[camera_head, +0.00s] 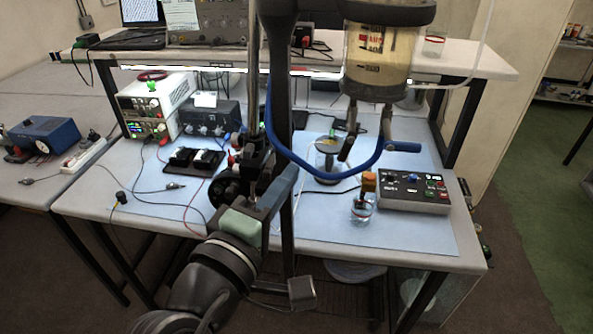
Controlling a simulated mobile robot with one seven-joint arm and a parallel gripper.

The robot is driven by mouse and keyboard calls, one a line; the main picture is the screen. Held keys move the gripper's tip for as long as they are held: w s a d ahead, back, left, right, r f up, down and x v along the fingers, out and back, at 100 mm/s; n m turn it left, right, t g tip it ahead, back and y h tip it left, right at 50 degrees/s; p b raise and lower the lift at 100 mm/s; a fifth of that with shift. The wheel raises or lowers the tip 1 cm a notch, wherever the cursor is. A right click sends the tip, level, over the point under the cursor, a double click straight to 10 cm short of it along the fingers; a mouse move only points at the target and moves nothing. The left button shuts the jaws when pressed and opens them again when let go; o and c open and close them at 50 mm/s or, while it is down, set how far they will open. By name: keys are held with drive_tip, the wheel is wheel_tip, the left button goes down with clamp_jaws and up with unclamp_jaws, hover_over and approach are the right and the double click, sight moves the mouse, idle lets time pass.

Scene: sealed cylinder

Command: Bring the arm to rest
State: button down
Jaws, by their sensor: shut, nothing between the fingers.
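My arm rises from the bottom left of the head view, in front of the bench's near edge. My gripper (260,178) is at its upper end, beside the dark upright stand (279,90). It is shut and empty. Its fingers are hard to separate from the dark parts behind them. The clear sealed cylinder (382,62) with red and black scale marks hangs at the top, right of the stand and well above the bench.
A small glass beaker (362,209) stands on the blue mat (400,235), left of a grey control box (413,192). A white power supply (155,103) and a black board (194,162) with cables lie left. Open floor (560,215) shows at right.

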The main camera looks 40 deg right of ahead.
drive_tip(key=shift+v, duration=0.9)
drive_tip(key=shift+w+a, duration=0.25)
drive_tip(key=shift+w, duration=0.05)
